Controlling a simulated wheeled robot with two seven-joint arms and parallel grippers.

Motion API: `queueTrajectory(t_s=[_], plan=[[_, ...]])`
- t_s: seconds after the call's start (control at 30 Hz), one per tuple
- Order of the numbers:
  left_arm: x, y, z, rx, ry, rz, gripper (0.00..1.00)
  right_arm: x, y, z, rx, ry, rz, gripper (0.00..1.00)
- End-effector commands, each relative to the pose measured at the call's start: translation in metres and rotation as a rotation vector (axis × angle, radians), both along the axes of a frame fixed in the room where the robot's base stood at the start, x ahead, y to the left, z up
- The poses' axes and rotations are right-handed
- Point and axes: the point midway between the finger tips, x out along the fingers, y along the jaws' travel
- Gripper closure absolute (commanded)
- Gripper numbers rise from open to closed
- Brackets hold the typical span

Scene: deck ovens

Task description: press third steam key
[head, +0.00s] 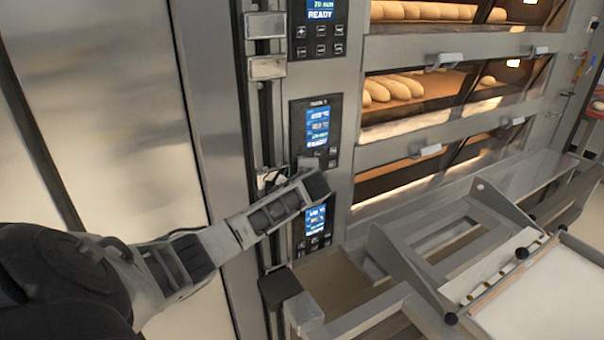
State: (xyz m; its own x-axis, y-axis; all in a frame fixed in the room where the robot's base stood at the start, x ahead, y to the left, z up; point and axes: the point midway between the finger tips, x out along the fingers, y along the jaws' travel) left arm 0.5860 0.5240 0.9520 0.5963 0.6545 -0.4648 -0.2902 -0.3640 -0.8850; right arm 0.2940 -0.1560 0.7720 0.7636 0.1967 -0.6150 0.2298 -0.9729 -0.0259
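Three control panels stand in a column on the oven front: an upper one (318,30) whose screen reads READY, a middle one (316,124) and a lower one (316,222). Each has a lit blue screen with small dark keys below it. The key labels are too small to read, so I cannot tell which key is for steam. My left gripper (309,163) is at the bottom of the middle panel, in front of its lower keys and partly hiding them. I cannot tell whether it touches a key. Its fingers are not clear enough to show open or shut. My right gripper is out of view.
To the right are stacked oven decks with loaves (395,88) behind glass and handles (445,61) sticking out. A metal loader frame (400,262) with a white surface stands at lower right, close under the lower panel. A vertical rail (266,130) runs left of the panels.

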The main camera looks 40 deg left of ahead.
Motion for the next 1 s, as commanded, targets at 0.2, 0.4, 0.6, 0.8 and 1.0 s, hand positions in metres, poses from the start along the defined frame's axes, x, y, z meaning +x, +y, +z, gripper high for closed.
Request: queueTrajectory(t_s=[0.2,0.4,0.6,0.8,1.0], plan=[[0.001,0.008,0.006,0.012,-0.004,0.001,1.00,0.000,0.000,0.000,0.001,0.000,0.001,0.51],[0.002,0.012,0.008,0.016,-0.007,0.002,1.00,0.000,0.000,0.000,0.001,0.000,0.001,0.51],[0.003,0.014,0.009,0.017,-0.008,0.002,1.00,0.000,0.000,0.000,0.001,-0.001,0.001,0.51],[0.003,0.017,0.008,0.017,-0.007,0.003,1.00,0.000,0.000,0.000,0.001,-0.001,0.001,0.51],[0.003,0.017,0.008,0.017,-0.007,0.003,1.00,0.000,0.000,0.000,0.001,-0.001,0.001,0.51]])
